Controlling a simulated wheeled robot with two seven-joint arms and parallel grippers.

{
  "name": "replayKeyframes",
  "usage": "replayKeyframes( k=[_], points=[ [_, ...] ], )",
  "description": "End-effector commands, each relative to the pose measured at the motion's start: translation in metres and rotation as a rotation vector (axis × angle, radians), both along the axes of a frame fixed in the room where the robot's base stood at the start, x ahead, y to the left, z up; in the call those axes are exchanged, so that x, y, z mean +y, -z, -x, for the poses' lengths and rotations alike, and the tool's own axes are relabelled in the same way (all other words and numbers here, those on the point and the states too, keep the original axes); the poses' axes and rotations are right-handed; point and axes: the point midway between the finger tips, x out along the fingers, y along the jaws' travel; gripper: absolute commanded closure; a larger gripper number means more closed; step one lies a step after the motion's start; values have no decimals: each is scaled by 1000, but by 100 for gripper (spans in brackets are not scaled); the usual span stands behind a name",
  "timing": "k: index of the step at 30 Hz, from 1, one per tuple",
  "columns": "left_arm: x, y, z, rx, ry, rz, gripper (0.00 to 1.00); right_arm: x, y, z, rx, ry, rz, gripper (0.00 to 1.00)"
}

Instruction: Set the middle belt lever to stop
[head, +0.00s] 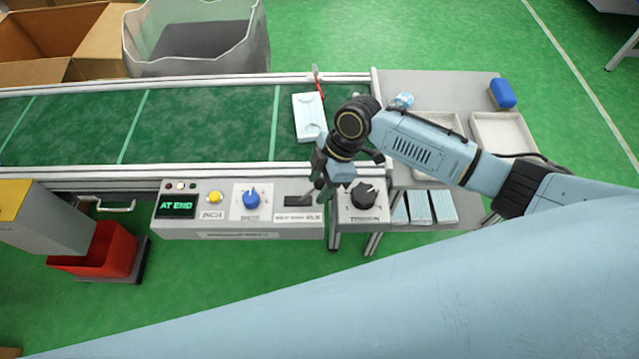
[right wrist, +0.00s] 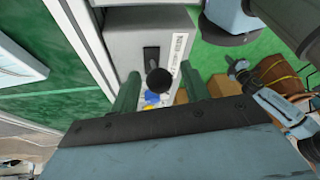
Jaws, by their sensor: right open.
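The belt control panel (head: 235,228) stands at the belt's near edge, with a dark lever slot (head: 298,201) near its right end. My right gripper (head: 322,190) is over the right end of that slot and hides the lever in the head view. In the right wrist view the lever's black ball knob (right wrist: 158,81) is in front of the slot (right wrist: 151,58). The green fingers of my open right gripper (right wrist: 161,92) are on either side of it, with gaps visible. The slot's lettering is too small to read. A small gripper, seemingly my left (right wrist: 239,68), shows far off in the right wrist view.
The panel also has an "AT END" display (head: 177,206), a yellow button (head: 215,197) and a blue knob (head: 251,200). A black tension knob (head: 364,195) is close right of my right gripper.

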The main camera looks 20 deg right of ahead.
Motion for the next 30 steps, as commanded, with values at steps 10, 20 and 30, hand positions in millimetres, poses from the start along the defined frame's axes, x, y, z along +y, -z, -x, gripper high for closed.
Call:
replayKeyframes(
  k=[10,20,30],
  points=[
    [-1,0,-1,2,-2,1,100,1,3,0,0,-1,0,54],
    [-1,0,0,3,-2,1,100,1,3,0,0,0,0,97],
    [-2,-2,0,-1,-2,2,100,0,2,1,2,2,5,100]
  ],
)
